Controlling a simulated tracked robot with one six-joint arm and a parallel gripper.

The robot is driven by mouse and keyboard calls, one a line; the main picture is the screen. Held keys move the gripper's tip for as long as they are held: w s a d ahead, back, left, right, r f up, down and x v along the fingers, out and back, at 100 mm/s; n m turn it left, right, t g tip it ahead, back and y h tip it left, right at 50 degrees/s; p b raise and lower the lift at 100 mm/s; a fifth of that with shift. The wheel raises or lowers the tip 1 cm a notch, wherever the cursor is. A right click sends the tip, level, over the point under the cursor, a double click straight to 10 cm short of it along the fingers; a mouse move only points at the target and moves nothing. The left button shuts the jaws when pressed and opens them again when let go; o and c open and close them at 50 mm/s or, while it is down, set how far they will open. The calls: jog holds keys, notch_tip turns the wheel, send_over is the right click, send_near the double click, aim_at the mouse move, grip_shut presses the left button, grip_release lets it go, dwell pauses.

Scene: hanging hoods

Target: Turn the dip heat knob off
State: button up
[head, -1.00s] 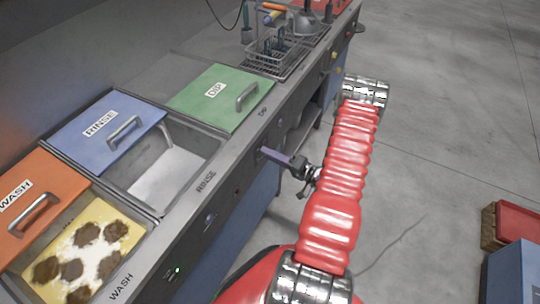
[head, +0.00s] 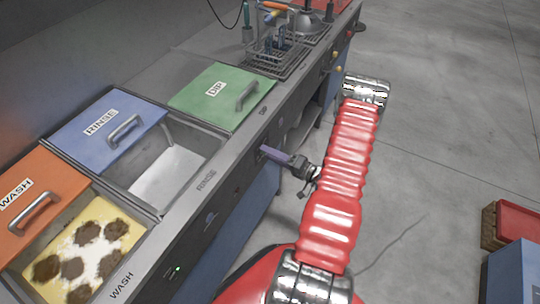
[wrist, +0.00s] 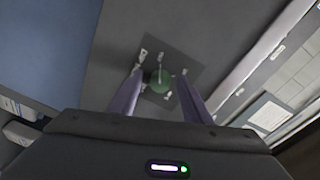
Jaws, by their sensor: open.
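The green round knob (wrist: 159,81) sits on a dark square plate (wrist: 176,62) on the grey front panel, with small white marks around it. My gripper (wrist: 160,75) is open, with one purple finger on each side of the knob in the wrist view. I cannot tell whether the fingers touch it. In the head view my gripper (head: 262,151) reaches the counter's front face, below the green DIP lid (head: 222,100). The knob is hidden there.
The blue RINSE lid (head: 92,135) and orange WASH lid (head: 30,205) lie left along the counter. A wire basket (head: 275,55) stands at the far end. The floor to the right is mostly clear, with a red-topped crate (head: 518,222) at its edge.

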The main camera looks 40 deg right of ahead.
jog(key=v, duration=1.3)
jog(key=shift+s, duration=0.4)
jog(key=shift+d, duration=0.1)
